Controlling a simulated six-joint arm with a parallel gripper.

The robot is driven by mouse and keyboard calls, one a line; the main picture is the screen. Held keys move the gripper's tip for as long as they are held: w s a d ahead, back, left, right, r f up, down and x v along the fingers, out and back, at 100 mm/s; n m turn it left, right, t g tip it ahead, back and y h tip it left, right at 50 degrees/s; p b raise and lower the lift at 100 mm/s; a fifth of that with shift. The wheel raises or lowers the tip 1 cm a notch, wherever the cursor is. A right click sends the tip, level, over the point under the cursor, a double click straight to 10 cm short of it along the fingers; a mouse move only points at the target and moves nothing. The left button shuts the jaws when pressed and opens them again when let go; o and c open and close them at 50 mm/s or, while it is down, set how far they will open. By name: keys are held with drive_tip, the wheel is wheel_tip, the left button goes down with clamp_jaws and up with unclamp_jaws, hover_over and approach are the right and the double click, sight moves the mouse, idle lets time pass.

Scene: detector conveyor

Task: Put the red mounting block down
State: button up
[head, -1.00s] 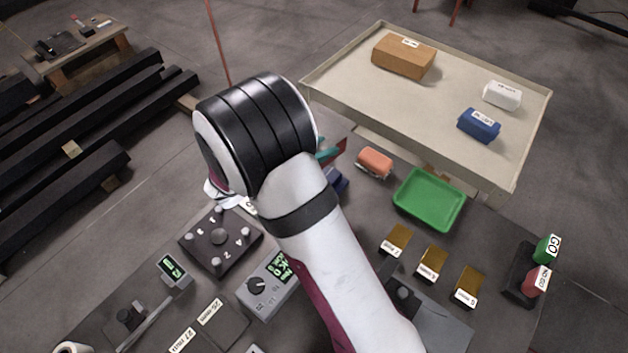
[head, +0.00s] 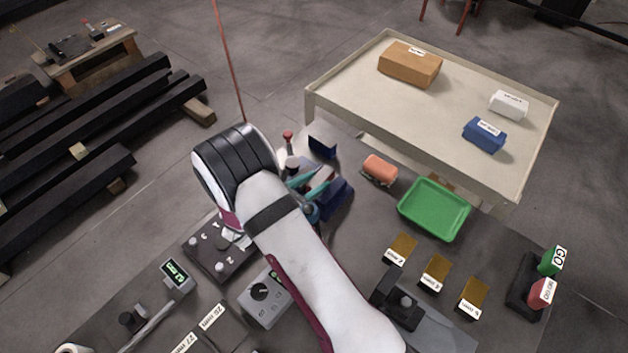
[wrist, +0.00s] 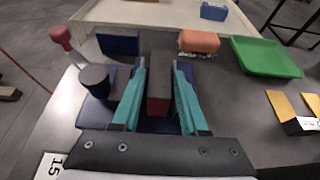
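My gripper (wrist: 161,66) has two teal fingers, seen in the wrist view with a narrow gap between them. The red mounting block (wrist: 158,106) is between the fingers, with a dark red face toward the camera and a dark grey part beyond it. The fingers lie close along both its sides and appear shut on it. In the head view my gripper (head: 313,181) is low over the bench beside blue parts, partly hidden by my wrist. Whether the block touches anything beneath it is hidden.
A dark round knob (wrist: 94,79) and a red-topped lever (wrist: 62,36) stand left of my gripper. An orange block (head: 379,169) and a green tray (head: 463,234) lie to the right. A beige table (head: 335,95) stands behind.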

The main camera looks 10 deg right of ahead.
drive_tip(key=shift+o, duration=1.3)
drive_tip(key=shift+r, duration=0.15)
drive_tip(key=v, duration=1.2)
